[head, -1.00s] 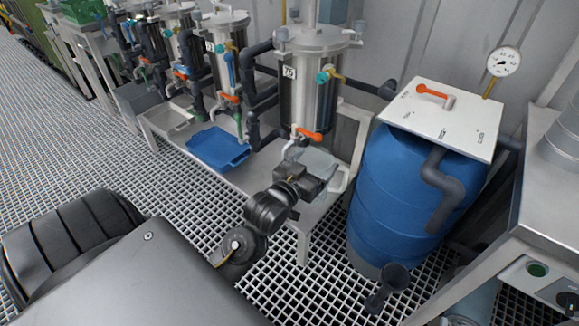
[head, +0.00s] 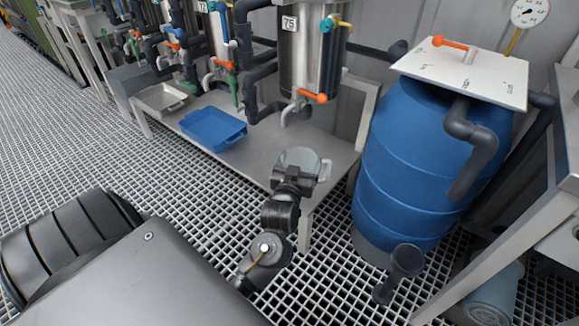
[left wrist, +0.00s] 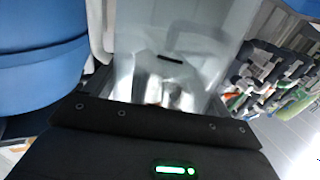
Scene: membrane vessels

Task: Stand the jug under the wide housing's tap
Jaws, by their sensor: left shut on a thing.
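My left gripper (head: 295,180) is shut on the translucent grey jug (head: 298,159). In the head view the jug is at the front edge of the steel bench, its handle to the right. I cannot tell whether it touches the bench. The wide steel housing (head: 301,60), labelled 75, stands behind it. Its tap (head: 290,112), with an orange lever, shows above and behind the jug, which appears nearer to me than the spout. In the left wrist view the jug (left wrist: 180,55) fills the middle, close to the gripper; its base is hidden. My right gripper is not in view.
A blue tray (head: 213,130) and a grey tray (head: 160,99) lie on the bench (head: 262,160) to the left. A large blue barrel (head: 425,160) with a white lid stands close on the right. Dark pipes (head: 262,95) run beside the housing. Grating floor is clear in front.

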